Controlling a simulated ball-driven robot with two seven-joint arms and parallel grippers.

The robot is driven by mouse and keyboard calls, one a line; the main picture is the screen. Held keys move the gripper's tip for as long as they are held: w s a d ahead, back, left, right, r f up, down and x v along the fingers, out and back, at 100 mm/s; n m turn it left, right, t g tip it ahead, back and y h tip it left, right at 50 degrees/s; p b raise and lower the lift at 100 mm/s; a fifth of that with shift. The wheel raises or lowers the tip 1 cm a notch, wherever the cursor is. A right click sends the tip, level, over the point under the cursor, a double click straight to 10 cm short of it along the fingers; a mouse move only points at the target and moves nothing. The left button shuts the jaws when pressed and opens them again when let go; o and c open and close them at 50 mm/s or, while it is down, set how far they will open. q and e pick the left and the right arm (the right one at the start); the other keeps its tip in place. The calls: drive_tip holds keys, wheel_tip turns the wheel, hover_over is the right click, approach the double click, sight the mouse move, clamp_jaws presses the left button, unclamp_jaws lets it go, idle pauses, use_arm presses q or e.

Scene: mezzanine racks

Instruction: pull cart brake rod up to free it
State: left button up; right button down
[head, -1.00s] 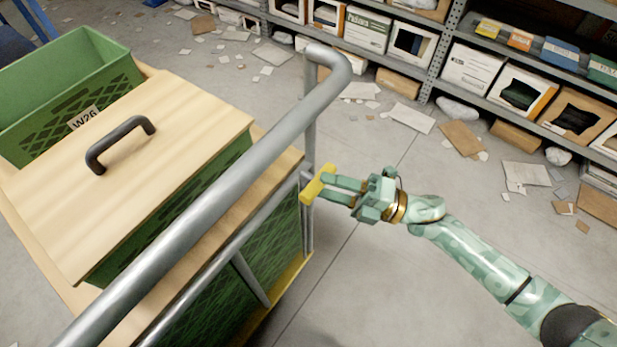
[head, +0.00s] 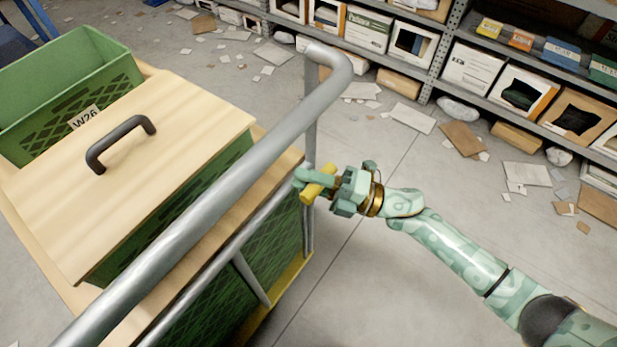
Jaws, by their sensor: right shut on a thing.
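The cart (head: 278,292) stands at the left, with a thick grey push bar (head: 215,185) along its near side. The brake rod's yellow grip (head: 315,190) is at the cart's right corner, just below the bend of the push bar. My right gripper (head: 314,184) is shut on this yellow grip, its fingers on both sides of it. The grip is tilted in the picture. The rod below it is largely hidden by the gripper and the cart frame. My left gripper is not in view.
A green crate (head: 105,60) and a wooden lid (head: 150,175) with a dark handle (head: 120,143) are on the cart. Shelves (head: 450,45) with boxes stand at the back right. Paper and cardboard scraps litter the floor; the floor right of the cart is mostly clear.

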wheel_tip(320, 180, up, 6)
drive_tip(key=p, duration=0.3)
drive_tip(key=shift+w+f, duration=0.1)
drive_tip(key=c, duration=1.2)
unclamp_jaws()
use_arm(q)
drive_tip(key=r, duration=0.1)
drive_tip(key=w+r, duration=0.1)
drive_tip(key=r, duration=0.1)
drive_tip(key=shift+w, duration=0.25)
use_arm(e)
drive_tip(key=shift+f, duration=0.15)
drive_tip(key=shift+d, duration=0.2)
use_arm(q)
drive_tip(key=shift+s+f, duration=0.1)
use_arm(e)
drive_tip(key=v, duration=1.6)
drive_tip(key=shift+f, duration=0.15)
